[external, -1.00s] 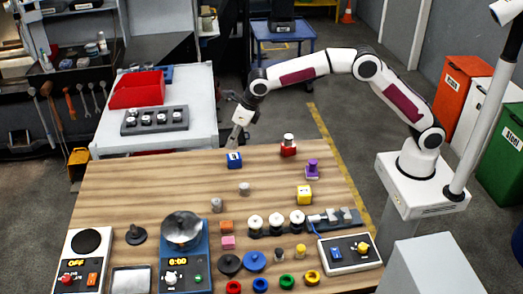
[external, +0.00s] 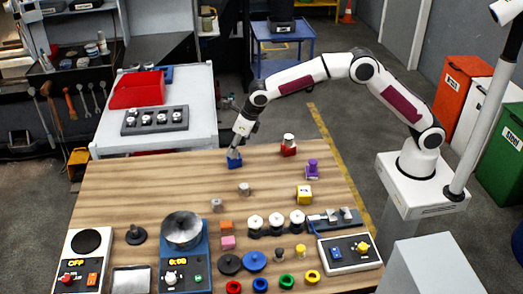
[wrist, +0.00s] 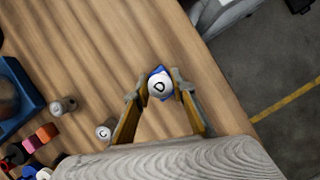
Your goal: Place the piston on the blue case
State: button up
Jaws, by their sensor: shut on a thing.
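The blue case (external: 235,163) is near the back edge of the wooden table. My gripper (external: 234,153) is right above it, fingers pointing down. In the wrist view the two fingers (wrist: 158,90) are shut on a round, pale grey piston (wrist: 160,87) with a dark mark on its top.
A red case with a metal part (external: 288,146), a purple part (external: 312,169) and a yellow case (external: 304,195) stand to the right. A scale (external: 184,255), white-topped parts (external: 276,222) and colored rings fill the front. The table's left back area is clear.

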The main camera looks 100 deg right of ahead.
jog(key=shift+f, duration=0.1)
jog(key=o, duration=1.2)
jog(key=shift+c, duration=0.2)
jog(key=v, duration=1.2)
jog(key=shift+s, duration=0.1)
